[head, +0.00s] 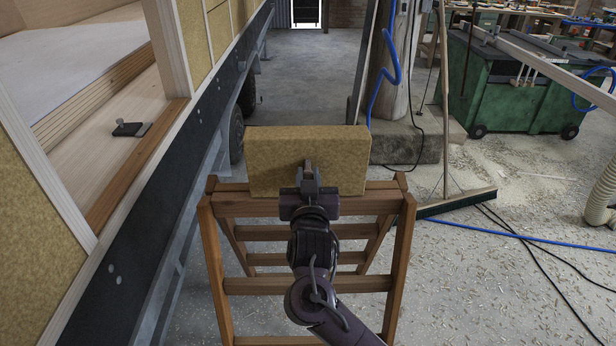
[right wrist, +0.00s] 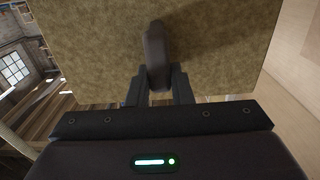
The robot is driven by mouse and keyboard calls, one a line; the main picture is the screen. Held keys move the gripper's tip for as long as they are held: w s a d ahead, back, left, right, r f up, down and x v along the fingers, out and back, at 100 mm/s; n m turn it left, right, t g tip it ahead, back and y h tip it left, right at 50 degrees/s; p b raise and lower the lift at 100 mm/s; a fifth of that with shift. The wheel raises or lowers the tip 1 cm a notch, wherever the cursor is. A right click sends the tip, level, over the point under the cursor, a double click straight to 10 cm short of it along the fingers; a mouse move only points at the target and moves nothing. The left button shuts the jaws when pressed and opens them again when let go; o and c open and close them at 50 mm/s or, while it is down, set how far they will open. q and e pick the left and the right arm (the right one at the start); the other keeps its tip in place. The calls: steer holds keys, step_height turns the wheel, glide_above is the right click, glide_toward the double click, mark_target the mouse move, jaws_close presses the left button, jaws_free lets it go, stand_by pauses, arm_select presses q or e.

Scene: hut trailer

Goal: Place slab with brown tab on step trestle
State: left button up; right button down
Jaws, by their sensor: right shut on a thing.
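The slab (head: 275,150) is a thick yellow-brown fibrous board with a brown tab. My right gripper (head: 309,178) is shut on the tab at the middle of the slab's near face. In the right wrist view the slab (right wrist: 100,50) fills the upper part, and the dark brown tab (right wrist: 156,55) stands between the fingers. The wooden step trestle (head: 300,283) stands below and behind my right arm. The slab shows over its top, its lower edge near the top rail; I cannot tell whether they touch. My left gripper is not in view.
A green wheeled bin (head: 500,85) stands behind.

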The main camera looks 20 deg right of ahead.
steer(key=shift+r, duration=0.1)
steer(key=c, duration=1.3)
jaws_free()
steer(key=shift+f, duration=0.2)
steer(key=shift+r, duration=0.25)
steer(key=b+v, duration=0.1)
steer(key=v, duration=1.1)
steer(key=shift+f+b, duration=0.1)
steer(key=shift+b, duration=0.2)
